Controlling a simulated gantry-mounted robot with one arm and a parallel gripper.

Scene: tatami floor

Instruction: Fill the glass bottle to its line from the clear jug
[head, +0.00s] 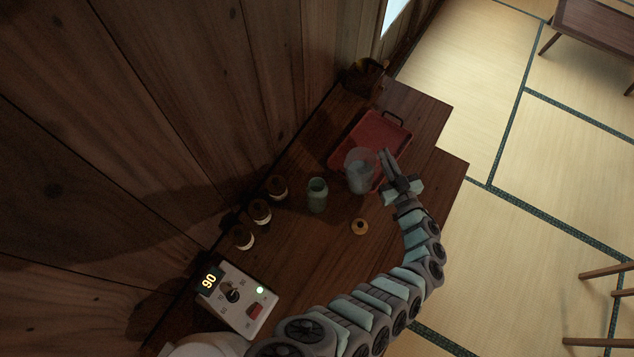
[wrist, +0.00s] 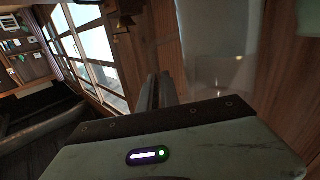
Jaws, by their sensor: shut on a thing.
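The clear jug (head: 359,178) stands out as a see-through vessel, with its picture overlapping the lower edge of the red tray. My gripper (head: 387,160) is at its right side, shut on the jug. I cannot tell whether the jug touches the surface below. The jug also shows faintly in the wrist view (wrist: 222,65), right of my gripper's fingers (wrist: 157,92). The green-tinted glass bottle (head: 317,196) stands upright on the wooden counter, left of the jug and apart from it. Its line is too small to make out.
The red tray (head: 400,139) lies behind the jug. A yellowish ring-like lid (head: 360,227) lies on the counter (head: 300,255). Several jars (head: 260,211) line the wall side. A white control box (head: 237,299) reading 90 is at front left. A dark pot (head: 365,76) stands at the back.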

